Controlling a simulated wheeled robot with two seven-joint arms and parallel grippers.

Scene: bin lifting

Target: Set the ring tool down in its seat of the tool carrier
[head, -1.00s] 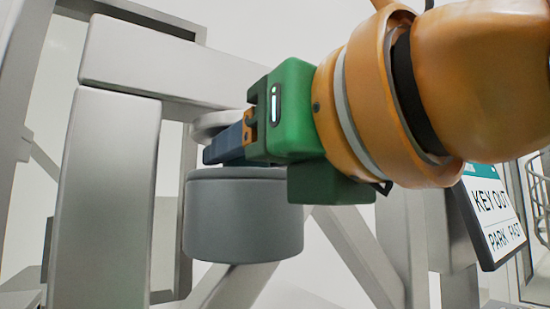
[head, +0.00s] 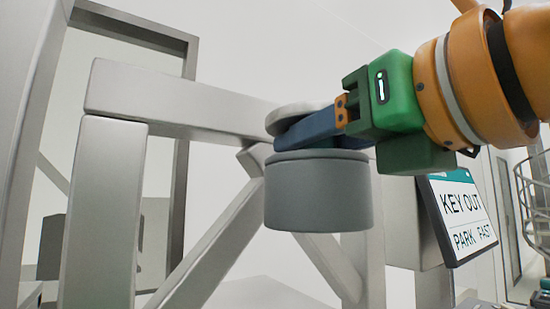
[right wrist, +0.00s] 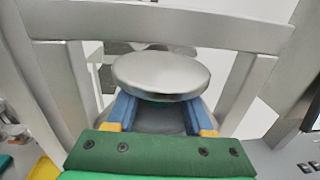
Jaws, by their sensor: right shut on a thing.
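The ring tool (head: 318,195) is a wide grey cylinder with a paler round disc on top. My right gripper (head: 305,130), green with blue fingers, is shut on it between the disc and the body. The tool hangs upright in the air. In the right wrist view the disc (right wrist: 160,75) shows between and beyond the blue fingers, with the grey body partly hidden beneath. I cannot make out the tool carrier or its seat in either view. My left gripper is not in view.
A grey metal frame with a top beam (head: 180,103), a post (head: 105,215) and slanted braces stands behind the tool. A sign (head: 462,215) reading "KEY OUT PARK FAST" is at the right, below my right arm. A wire basket (head: 535,195) shows at the right edge.

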